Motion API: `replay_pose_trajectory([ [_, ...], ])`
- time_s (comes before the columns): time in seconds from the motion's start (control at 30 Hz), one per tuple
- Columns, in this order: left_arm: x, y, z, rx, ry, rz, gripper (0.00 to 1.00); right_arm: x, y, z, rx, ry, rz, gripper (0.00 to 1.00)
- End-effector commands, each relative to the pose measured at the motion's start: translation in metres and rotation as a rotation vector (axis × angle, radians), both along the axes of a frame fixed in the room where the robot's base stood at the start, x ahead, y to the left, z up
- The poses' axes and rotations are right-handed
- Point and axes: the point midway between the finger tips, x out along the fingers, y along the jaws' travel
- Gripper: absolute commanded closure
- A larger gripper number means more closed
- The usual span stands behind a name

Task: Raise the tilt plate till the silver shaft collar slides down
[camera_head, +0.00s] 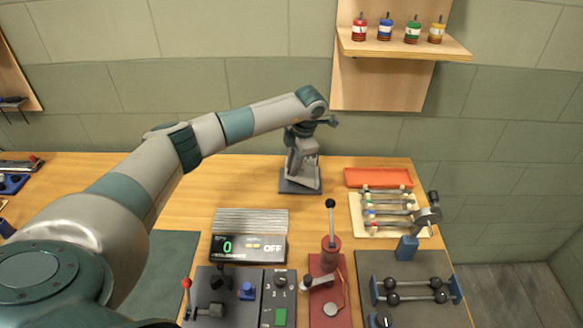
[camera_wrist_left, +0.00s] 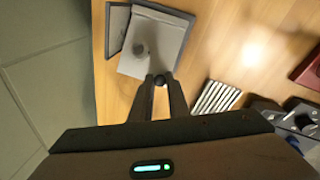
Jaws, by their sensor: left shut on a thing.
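The tilt plate (camera_wrist_left: 168,38) is a flat light grey plate over a dark base (camera_wrist_left: 117,27) in the left wrist view. In the head view its dark base (camera_head: 300,188) stands at the back of the bench, mostly behind my gripper. A small round grey piece (camera_wrist_left: 139,50), probably the silver shaft collar, sits on the plate. My left gripper (camera_wrist_left: 160,82) is shut on a small dark knob at the plate's near edge; it also shows in the head view (camera_head: 303,150). How steeply the plate tilts is hard to tell. My right gripper is out of view.
A scale (camera_head: 248,250) reading 0 stands in front. A red lever press (camera_head: 328,270), a dark control panel (camera_head: 235,297) and a rack of rods (camera_head: 385,228) fill the front and right. A wall shelf (camera_head: 403,46) holds several small bottles.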

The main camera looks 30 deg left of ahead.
Motion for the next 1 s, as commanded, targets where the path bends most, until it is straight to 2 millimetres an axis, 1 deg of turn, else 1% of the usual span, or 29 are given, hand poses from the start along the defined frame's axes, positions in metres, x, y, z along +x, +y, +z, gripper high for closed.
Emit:
replay_pose_trajectory([
  [0.17,0.0,-0.001,0.0,-0.003,-0.002,0.0,1.0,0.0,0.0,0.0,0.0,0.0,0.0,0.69],
  [0.2,0.0,-0.001,0.0,-0.003,-0.002,0.0,0.83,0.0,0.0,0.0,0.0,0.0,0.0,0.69],
  [0.27,0.0,0.0,0.0,-0.003,-0.002,0.0,0.68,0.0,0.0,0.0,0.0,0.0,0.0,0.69],
  [0.3,0.0,0.0,0.0,-0.003,-0.002,0.0,0.66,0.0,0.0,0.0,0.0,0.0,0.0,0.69],
  [0.6,0.0,0.0,0.0,-0.003,-0.002,0.0,0.66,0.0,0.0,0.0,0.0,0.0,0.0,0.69],
  [0.73,0.0,-0.001,0.004,-0.003,-0.003,-0.001,0.66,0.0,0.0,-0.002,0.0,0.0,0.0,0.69],
  [0.87,0.001,-0.003,0.014,-0.003,-0.004,-0.001,0.66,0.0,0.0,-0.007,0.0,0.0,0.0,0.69],
  [1.0,0.0,-0.008,0.032,-0.003,-0.005,-0.001,0.66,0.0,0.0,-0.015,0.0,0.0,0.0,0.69],
])
